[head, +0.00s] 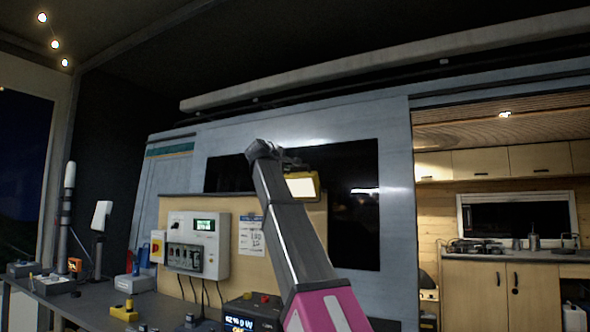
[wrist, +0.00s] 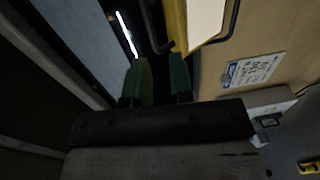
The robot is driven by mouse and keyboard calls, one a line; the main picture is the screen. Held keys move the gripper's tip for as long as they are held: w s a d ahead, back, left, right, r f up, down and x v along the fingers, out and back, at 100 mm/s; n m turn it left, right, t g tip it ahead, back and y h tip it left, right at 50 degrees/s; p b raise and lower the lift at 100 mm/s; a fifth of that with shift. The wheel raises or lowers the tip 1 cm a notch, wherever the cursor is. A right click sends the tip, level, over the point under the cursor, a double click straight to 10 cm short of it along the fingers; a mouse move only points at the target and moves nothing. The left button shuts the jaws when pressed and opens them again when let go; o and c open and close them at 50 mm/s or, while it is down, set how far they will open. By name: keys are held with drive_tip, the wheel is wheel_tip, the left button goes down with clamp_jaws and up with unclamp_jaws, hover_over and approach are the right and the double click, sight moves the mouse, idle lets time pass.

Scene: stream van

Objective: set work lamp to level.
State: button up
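The work lamp (head: 302,187) has a yellow frame and a bright white face. In the head view it sits at the top edge of the wooden panel, just right of my arm, which hides its left part. In the wrist view the lamp's yellow edge (wrist: 176,24) and white face show at the top, with a dark curved bracket (wrist: 153,24) beside them. My gripper (wrist: 162,66) has two green fingers standing apart with nothing seen between them. The fingertips are just short of the bracket and yellow edge; contact cannot be told. In the head view my arm hides the fingers.
The wooden panel (head: 236,206) carries a grey control box (head: 198,243) and a paper sheet (head: 251,235). Below, a dark bench (head: 85,300) holds a power unit (head: 250,311) and several small devices. The van's dark window (head: 352,225) is behind the lamp.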

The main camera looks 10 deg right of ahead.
drive_tip(key=r, duration=0.1)
hover_over(300, 181)
drive_tip(key=a, duration=0.1)
drive_tip(key=shift+s+a+f, duration=0.15)
drive_tip(key=shift+s+f, duration=0.05)
idle(0.3)
clamp_jaws()
